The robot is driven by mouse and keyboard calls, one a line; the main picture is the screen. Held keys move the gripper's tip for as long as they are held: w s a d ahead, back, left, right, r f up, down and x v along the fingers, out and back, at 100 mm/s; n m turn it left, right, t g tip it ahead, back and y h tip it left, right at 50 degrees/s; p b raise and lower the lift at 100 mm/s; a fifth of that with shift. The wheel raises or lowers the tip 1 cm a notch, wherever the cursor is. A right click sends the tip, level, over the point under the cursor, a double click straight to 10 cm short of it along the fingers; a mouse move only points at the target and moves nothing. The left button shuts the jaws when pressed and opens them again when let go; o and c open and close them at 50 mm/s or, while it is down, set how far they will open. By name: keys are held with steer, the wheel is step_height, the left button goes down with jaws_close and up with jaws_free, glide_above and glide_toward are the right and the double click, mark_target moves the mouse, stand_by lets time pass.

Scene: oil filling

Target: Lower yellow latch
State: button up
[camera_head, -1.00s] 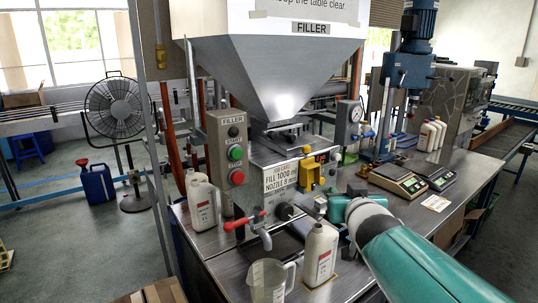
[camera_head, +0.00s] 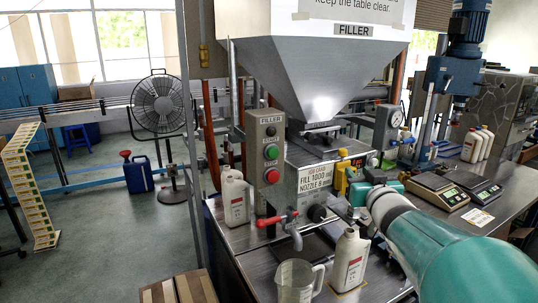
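The yellow latch (camera_head: 340,178) is on the front right of the filler machine (camera_head: 318,155), beside the label plate. My teal and white arm (camera_head: 440,240) reaches in from the lower right. My gripper (camera_head: 349,200) is at the arm's far end, close to the yellow part. Its teal body partly covers the yellow block (camera_head: 359,193) below the latch. The fingertips are small and partly hidden, so I cannot tell whether they touch the latch or how far apart they are.
A white bottle (camera_head: 350,262) and a clear jug (camera_head: 296,281) stand on the table below the gripper. A red-handled valve (camera_head: 279,220) sticks out at the left. Scales (camera_head: 436,192) stand at the right.

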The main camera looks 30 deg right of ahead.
mark_target(344, 156)
steer(key=x, duration=1)
steer(key=shift+w+d, duration=0.1)
steer(key=shift+w, duration=0.15)
jaws_close()
